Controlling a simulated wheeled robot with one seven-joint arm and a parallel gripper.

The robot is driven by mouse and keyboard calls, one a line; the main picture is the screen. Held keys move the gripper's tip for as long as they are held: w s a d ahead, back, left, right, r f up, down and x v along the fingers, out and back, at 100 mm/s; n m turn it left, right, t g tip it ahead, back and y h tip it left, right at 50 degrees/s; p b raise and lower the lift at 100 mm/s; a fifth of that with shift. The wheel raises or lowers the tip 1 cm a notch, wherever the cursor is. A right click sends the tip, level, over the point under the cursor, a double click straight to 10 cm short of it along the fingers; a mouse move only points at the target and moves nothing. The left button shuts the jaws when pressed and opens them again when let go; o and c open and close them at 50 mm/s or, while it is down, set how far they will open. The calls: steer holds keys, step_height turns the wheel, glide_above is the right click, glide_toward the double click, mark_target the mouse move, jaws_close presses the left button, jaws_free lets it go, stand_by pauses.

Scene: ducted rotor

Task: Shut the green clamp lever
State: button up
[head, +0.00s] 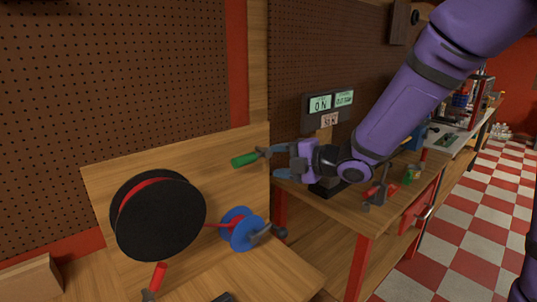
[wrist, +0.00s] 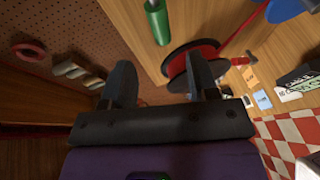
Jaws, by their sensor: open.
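The green clamp lever (head: 245,159) has a green grip and points left in front of the wooden back panel in the head view. Its grey metal end lies close to my gripper's fingers. My gripper (head: 274,161) is open, just right of the green grip. In the wrist view the green lever (wrist: 157,22) shows at the top, beyond the fingertips and sideways between them. The open fingers of my gripper (wrist: 160,82) hold nothing. Whether a finger touches the lever cannot be told. The lever's pivot is not clearly visible.
A black disc with a red band (head: 158,215) stands left below the lever. A blue spool (head: 241,229) sits right of it, beside a grey part. A red handle (head: 157,276) stands in front. A display box (head: 329,105) and a red-framed bench (head: 345,212) are to the right.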

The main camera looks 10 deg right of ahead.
mark_target(249, 160)
steer(key=shift+n+y, duration=0.4)
steer(key=shift+y, duration=0.1)
steer(key=x, duration=1)
steer(key=shift+w+a+f, duration=0.25)
steer(key=shift+w+f, duration=0.05)
jaws_close()
